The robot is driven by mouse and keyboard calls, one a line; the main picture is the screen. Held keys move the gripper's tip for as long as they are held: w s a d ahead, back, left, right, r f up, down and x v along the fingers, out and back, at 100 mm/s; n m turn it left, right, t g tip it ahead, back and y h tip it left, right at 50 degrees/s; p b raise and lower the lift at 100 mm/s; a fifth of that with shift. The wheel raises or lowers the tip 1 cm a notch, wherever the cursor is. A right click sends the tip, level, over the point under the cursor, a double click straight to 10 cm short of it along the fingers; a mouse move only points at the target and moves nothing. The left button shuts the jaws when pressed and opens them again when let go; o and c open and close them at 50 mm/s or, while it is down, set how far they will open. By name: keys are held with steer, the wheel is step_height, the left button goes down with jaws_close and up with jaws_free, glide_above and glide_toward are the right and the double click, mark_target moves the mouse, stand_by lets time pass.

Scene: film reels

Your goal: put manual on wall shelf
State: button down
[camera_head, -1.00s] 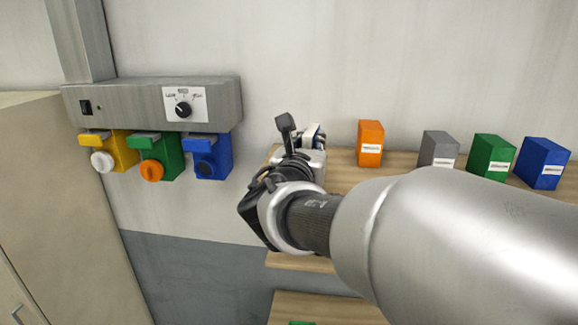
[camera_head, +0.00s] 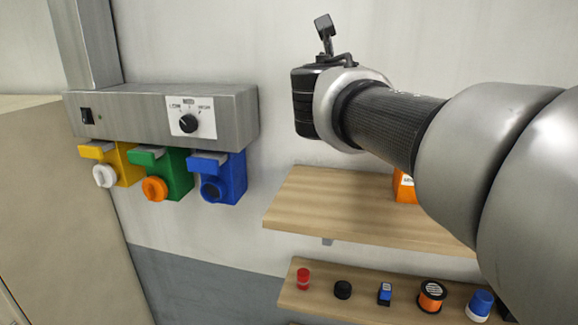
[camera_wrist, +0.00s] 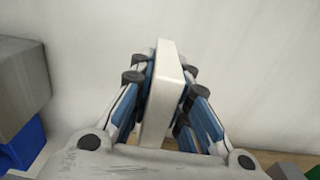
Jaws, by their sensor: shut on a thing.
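My gripper (camera_wrist: 163,82) is shut on a white, slab-shaped thing, which I take for the manual (camera_wrist: 158,100). It stands on edge between the blue-and-white fingers in the wrist view. In the head view my wrist is raised in front of the wall, above and left of the orange box; the fingers and the manual are hidden there. The wooden wall shelf (camera_head: 330,208) lies below my wrist, its left part bare. The rest of it is behind my arm. A lower wooden shelf (camera_head: 318,308) runs beneath it.
An orange box (camera_head: 403,188) on the upper shelf is partly hidden by my arm. The lower shelf bears several small items, including a red one (camera_head: 303,279) and an orange-and-black reel (camera_head: 431,296). A grey control box (camera_head: 150,108) with coloured units juts out at left.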

step_height(320, 180, down, 17)
steer(key=b, duration=0.3)
steer(key=shift+w+b, duration=0.2)
steer(key=shift+b, duration=0.2)
steer(key=c, duration=1.5)
jaws_free()
steer(key=shift+f, duration=0.15)
steer(key=shift+c, duration=0.2)
steer(key=b+v, duration=0.1)
steer(key=v, duration=1.1)
